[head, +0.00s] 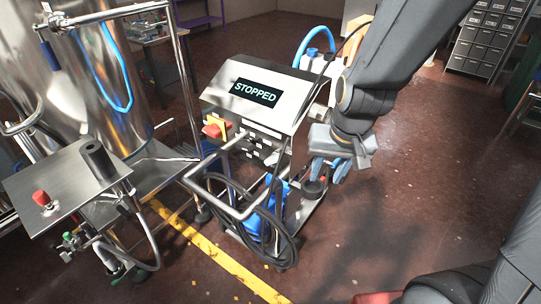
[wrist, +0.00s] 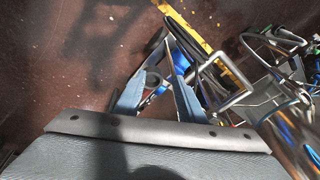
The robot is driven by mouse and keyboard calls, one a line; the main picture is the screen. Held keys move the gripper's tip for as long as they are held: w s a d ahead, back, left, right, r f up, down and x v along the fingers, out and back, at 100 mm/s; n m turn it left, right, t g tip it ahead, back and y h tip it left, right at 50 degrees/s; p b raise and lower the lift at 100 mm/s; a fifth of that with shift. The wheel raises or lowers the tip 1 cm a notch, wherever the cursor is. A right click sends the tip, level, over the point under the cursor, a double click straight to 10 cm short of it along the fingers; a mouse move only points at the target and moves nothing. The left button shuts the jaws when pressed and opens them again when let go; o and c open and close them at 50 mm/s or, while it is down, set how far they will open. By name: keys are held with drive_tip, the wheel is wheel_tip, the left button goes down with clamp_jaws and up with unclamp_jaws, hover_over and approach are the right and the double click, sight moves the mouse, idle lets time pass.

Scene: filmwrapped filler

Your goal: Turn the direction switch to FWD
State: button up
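The steel control box (head: 235,104) with a lit display (head: 256,92) reading STOPPED stands on a wheeled cart. Its front has a red knob on a yellow plate (head: 215,128) at the left and several small controls and labels (head: 262,148) beside it. I cannot tell which is the direction switch, and no FWD marking is readable. My gripper (head: 328,174) is right of the box and apart from it, pointing down with blue fingers. In the wrist view its fingers (wrist: 167,48) slant toward each other with a gap between them; they look open and hold nothing.
A bent steel handle rail (head: 236,208) and a coiled black hose (head: 270,240) are in front of the box. A steel tank (head: 90,85) and a small table with a red button (head: 42,198) stand left. The floor at the right is mostly free.

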drive_tip(key=w+a+f+m+t+b, duration=0.1)
drive_tip(key=w+a+f+m+t, duration=0.15)
drive_tip(key=w+a, duration=0.25)
drive_tip(key=w+a+f+m+t+b, duration=0.1)
drive_tip(key=w+a+f+m+t, duration=0.1)
drive_tip(key=w+a+f, duration=0.3)
drive_tip(key=m+t+h+b, duration=0.2)
drive_tip(key=m+t+h, duration=0.4)
drive_tip(key=m, duration=0.2)
approach(271, 162)
drive_tip(key=w, duration=0.2)
drive_tip(key=shift+s+d+f+p+x, duration=0.1)
drive_tip(key=shift+p+x, duration=0.15)
drive_tip(key=shift+x, duration=1.05)
drive_tip(key=shift+s+d+f+p+x, duration=0.1)
drive_tip(key=shift+p+x, duration=0.1)
drive_tip(key=shift+x, duration=1.1)
drive_tip(key=shift+d+f+p+x, duration=0.1)
drive_tip(key=shift+p+x, duration=0.15)
drive_tip(key=shift+x, duration=1.1)
clamp_jaws()
